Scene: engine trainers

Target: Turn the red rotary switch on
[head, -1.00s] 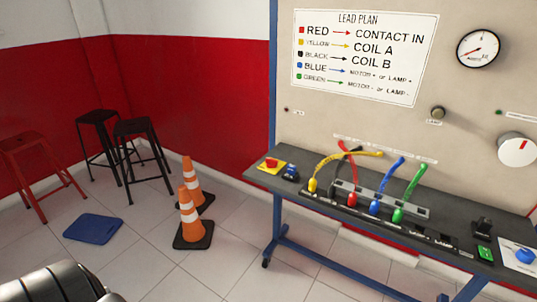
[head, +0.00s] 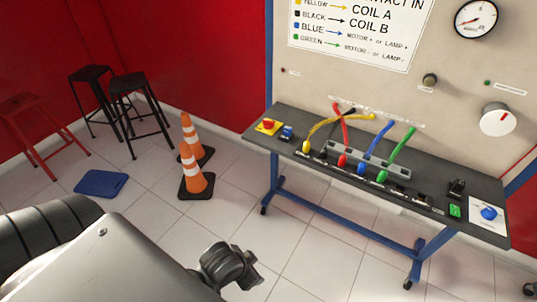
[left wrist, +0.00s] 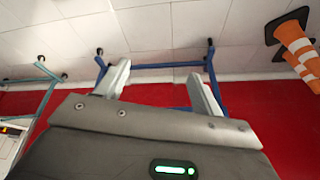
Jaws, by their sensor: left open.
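The red rotary switch (head: 268,124) is a small red knob on a yellow plate at the left end of the grey bench top (head: 290,113). It is small in the head view, and I cannot read its position. My left arm comes in at the bottom left of the head view, well short of the bench. My left gripper (left wrist: 158,70) shows in the left wrist view with its two pale fingers apart and nothing between them. That view shows blue frame legs, floor and red wall; the switch cannot be made out there. My right gripper is not in view.
A small blue part (head: 287,132) sits right beside the switch. Several coloured leads (head: 345,140) rise from the bench middle. A blue knob (head: 489,213) is at the right end. Traffic cones (head: 194,175), stools (head: 130,100) and a blue mat (head: 101,183) stand left. Floor before the bench is clear.

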